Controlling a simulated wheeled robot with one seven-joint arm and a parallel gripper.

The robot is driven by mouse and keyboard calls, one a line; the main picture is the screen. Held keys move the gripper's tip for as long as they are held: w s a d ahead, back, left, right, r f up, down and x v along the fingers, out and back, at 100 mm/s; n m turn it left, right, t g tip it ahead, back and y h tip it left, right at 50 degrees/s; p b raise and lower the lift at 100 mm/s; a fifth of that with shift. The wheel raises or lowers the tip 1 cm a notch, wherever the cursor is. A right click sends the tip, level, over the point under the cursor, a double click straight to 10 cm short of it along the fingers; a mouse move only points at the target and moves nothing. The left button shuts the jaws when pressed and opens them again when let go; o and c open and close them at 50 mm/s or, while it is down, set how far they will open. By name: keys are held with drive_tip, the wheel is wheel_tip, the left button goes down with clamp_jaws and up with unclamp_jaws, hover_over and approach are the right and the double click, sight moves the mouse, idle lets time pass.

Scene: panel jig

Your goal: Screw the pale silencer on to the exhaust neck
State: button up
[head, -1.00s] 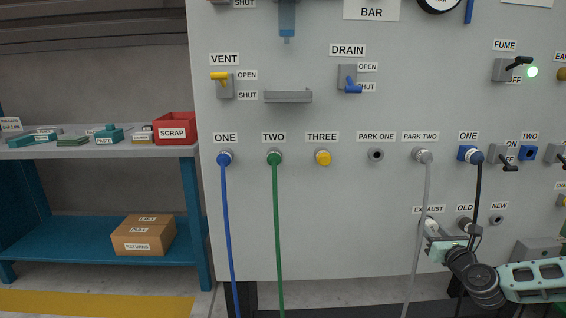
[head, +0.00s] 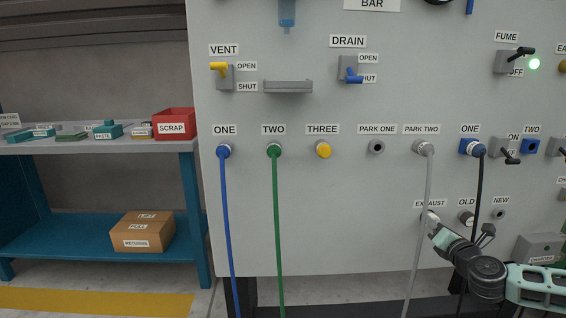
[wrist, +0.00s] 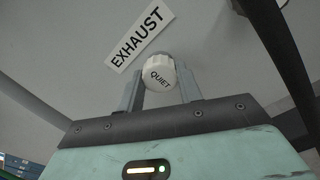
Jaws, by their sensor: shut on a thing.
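The pale silencer (wrist: 158,73), a white ribbed cap marked QUIET, sits between the two grey fingers of my gripper (wrist: 161,80) in the wrist view. My gripper is shut on it. In the head view the silencer (head: 431,217) is a small pale shape against the panel, just below the EXHAUST label (head: 430,203). My gripper (head: 437,229) reaches it from the lower right. The exhaust neck is hidden behind the silencer, so I cannot tell how far the two are engaged.
A grey hose (head: 427,200) hangs from PARK TWO just left of my gripper. A black hose (head: 479,190) hangs from blue port ONE on the right. The OLD fitting (head: 466,217) and NEW fitting (head: 499,214) are close by on the right.

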drive_tip(key=shift+m+b, duration=0.9)
drive_tip(key=shift+m, duration=2.1)
drive_tip(key=o, duration=1.3)
drive_tip(key=s, duration=0.9)
drive_tip(key=shift+d, duration=0.15)
